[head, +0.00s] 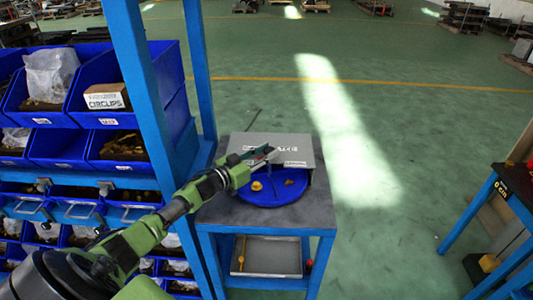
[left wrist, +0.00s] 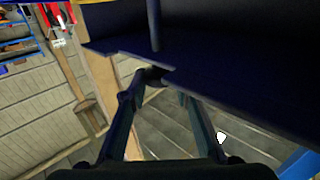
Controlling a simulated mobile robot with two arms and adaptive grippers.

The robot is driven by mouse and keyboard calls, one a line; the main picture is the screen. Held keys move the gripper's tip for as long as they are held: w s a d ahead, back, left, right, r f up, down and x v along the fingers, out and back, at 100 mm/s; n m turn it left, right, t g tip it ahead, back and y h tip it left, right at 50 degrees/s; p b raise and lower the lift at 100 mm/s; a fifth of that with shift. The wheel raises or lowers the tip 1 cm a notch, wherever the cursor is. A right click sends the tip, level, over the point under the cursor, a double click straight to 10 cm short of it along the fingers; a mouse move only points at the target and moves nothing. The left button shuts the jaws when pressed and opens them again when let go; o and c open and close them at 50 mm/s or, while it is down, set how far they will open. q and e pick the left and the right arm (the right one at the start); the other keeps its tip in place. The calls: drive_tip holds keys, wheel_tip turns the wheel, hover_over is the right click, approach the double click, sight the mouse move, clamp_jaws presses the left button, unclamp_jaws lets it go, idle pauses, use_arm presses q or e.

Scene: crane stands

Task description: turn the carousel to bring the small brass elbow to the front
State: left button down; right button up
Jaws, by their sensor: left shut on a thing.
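The carousel (head: 268,197) is a round blue disc on a dark-topped stand, partly under a grey labelled cover (head: 275,141). Two small brass-coloured pieces show on it: one at its left (head: 257,186) and a smaller one at its right (head: 289,182). They are too small to tell which is the elbow. My left gripper (head: 268,154) is over the disc's back part, close to the cover. In the left wrist view, its fingers (left wrist: 163,78) close on the edge of a dark blue surface, apparently the carousel. The exact contact is hard to see. My right gripper is not in view.
A blue rack post (head: 137,70) and shelves of blue bins (head: 100,90) stand at the left. A grey tray (head: 272,257) sits on the stand's lower shelf. Another blue table (head: 497,205) is at the right edge. The green floor between is open.

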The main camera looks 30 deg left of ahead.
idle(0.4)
use_arm(q)
drive_tip(key=c, duration=1.6)
unclamp_jaws()
wheel_tip(320, 180, up, 10)
drive_tip(key=shift+f, duration=0.1)
